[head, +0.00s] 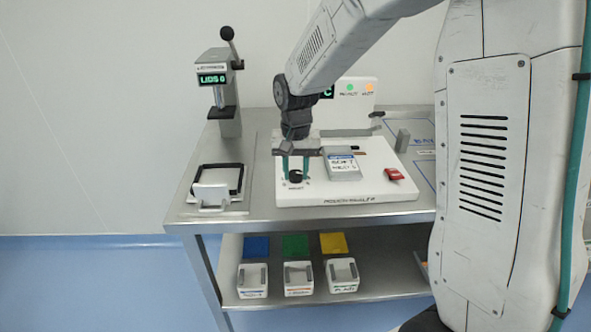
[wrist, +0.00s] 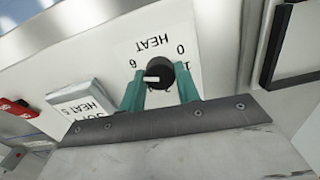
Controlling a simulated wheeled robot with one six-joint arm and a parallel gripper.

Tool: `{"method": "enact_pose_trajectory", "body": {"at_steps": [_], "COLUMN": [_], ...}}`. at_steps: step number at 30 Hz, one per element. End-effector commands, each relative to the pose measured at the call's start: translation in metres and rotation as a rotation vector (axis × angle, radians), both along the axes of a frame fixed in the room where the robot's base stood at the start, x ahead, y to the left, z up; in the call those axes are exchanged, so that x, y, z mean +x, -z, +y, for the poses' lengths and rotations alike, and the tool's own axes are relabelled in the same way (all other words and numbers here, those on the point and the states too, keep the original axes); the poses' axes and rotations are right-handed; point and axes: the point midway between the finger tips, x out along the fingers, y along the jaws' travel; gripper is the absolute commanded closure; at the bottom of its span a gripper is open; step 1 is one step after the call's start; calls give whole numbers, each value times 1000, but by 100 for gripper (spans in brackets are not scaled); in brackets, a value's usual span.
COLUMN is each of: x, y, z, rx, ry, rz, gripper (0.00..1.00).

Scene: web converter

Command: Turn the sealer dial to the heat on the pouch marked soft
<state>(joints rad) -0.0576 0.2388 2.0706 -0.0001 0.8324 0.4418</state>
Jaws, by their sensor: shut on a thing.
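The sealer dial (head: 296,176) is a black knob on the front left of the white sealer's top. In the wrist view the dial (wrist: 161,72) has a white pointer aimed to the picture's left, below the printed 6. My gripper (head: 296,179) is shut on the dial, one teal finger on each side. The pouch (head: 343,168) marked soft lies right of the dial. In the wrist view its label (wrist: 82,108), upside down, appears to read heat 5.
A red object (head: 394,174) lies at the sealer's right. A lid press (head: 218,90) with a lever stands at left, behind a black-framed tray (head: 239,181).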

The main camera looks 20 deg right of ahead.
Motion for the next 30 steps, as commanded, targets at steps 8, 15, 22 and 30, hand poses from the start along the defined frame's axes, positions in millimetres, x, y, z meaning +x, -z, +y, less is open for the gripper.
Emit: {"method": "enact_pose_trajectory", "body": {"at_steps": [8, 15, 22, 30], "x": [0, 0, 0, 0], "y": [0, 0, -1, -1], "z": [0, 0, 0, 0], "rx": [0, 0, 0, 0], "ry": [-220, -380, -472, -507], "rz": [-1, -1, -1, -1], "gripper": [91, 91, 91, 91]}}
